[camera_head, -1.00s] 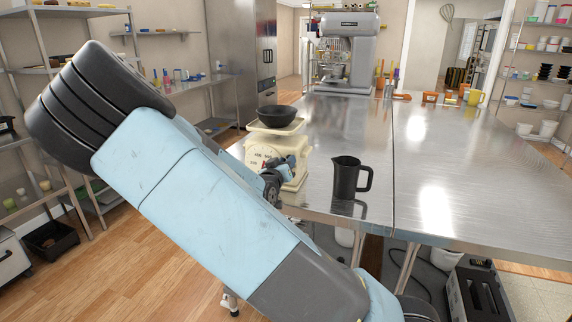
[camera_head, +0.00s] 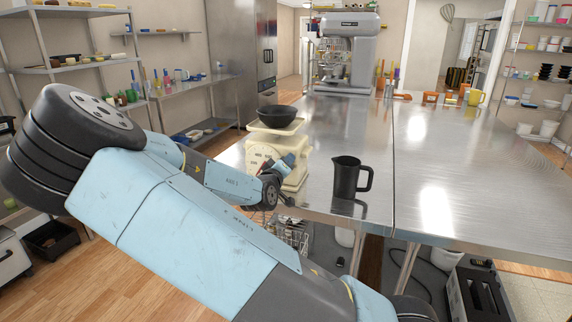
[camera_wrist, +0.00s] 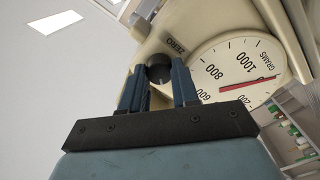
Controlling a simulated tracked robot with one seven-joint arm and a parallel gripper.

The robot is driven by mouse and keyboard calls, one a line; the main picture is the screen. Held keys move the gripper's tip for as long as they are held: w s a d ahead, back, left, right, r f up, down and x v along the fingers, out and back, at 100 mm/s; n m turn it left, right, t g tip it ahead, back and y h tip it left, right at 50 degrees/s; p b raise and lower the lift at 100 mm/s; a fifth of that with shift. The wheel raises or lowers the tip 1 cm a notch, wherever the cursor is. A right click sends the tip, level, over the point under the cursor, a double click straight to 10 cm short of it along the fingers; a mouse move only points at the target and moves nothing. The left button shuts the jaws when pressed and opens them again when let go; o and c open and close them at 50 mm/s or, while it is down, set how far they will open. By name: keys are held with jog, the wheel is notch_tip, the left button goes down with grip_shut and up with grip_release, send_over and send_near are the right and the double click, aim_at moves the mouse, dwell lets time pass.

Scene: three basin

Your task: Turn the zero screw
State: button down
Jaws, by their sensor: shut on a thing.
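The cream kitchen scale (camera_head: 262,158) stands at the near left edge of the metal table, with a black bowl (camera_head: 276,116) on its top. In the wrist view its round dial (camera_wrist: 240,68) is marked in grams, with a red needle (camera_wrist: 248,83). The dark round zero screw (camera_wrist: 158,70) sits beside the dial under the word ZERO. My gripper (camera_wrist: 160,82) has its two blue fingers on either side of the screw, shut on it. In the head view my gripper (camera_head: 288,162) is at the scale's front and the screw is hidden.
A black jug (camera_head: 347,178) stands on the table just right of the scale. A large mixer (camera_head: 346,55) stands at the far end, with orange items and a yellow mug (camera_head: 473,97) near it. The middle and right of the table are clear.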

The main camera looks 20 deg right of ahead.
jog(key=shift+a+f, duration=0.1)
jog(key=c, duration=0.8)
grip_release()
jog(key=v, duration=1.3)
jog(key=shift+s+a, duration=0.2)
jog(key=shift+s, duration=0.1)
